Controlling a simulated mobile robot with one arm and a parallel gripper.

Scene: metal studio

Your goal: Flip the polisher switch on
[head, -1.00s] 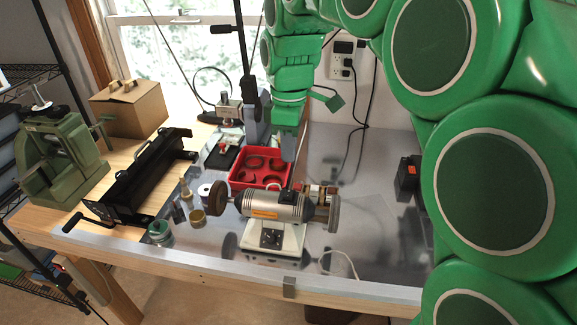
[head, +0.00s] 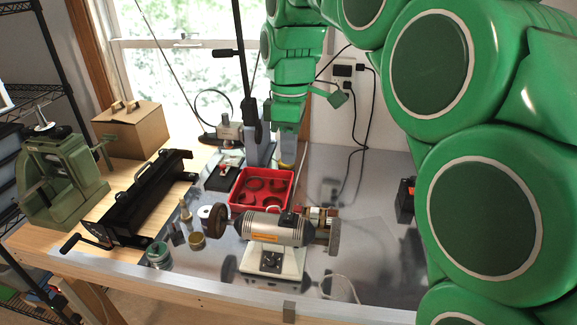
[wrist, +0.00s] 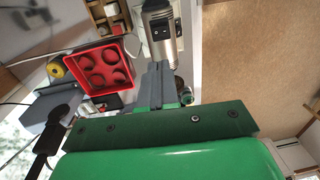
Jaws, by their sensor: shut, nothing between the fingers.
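The polisher (head: 262,229) is a silver motor with an orange label, a wheel at each end and a small black box on top. It stands on a white base (head: 245,262) with a dark control panel (head: 271,262) on its front. The switch's position is too small to tell. My gripper (head: 287,155) is shut and empty, pointing down behind the polisher and apart from it. In the wrist view, my grey fingers (wrist: 162,72) point toward the polisher's silver body (wrist: 162,42), where the black box shows.
A red tray (head: 235,197) with round recesses sits just behind the polisher. Small jars and bottles stand to its left, with a black bending tool (head: 145,195) and a green press (head: 62,185) beyond. A black cord hangs from the wall outlet (head: 343,70). The metal bench right of the polisher is mostly clear.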

